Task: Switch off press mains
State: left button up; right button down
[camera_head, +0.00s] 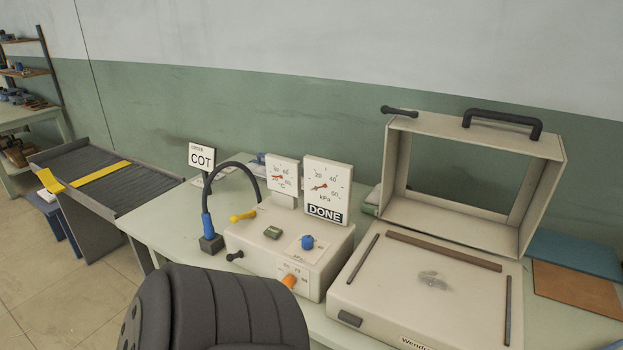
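The press (420,296) stands on the right of the table with its frame-like lid (470,185) raised. Its control box (250,261) is to its left. The box bears a yellow lever (243,216), a small green switch (273,232), a blue knob (307,242), an orange knob (289,281) and a black knob (234,256). I cannot read which one is the mains. Two dials stand behind: a °C dial (283,175) and a kPa dial (327,184) above a DONE sign (325,211). Neither gripper is in view.
A blue-and-black cable (207,225) arches from a dark block beside the box. A COT order card (201,158) stands behind. A grey conveyor (90,175) is at the left. Blue and brown sheets (575,287) lie right of the press. The table's left part is clear.

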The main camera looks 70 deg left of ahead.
aim_at(231, 258)
jog(key=u, duration=2.7)
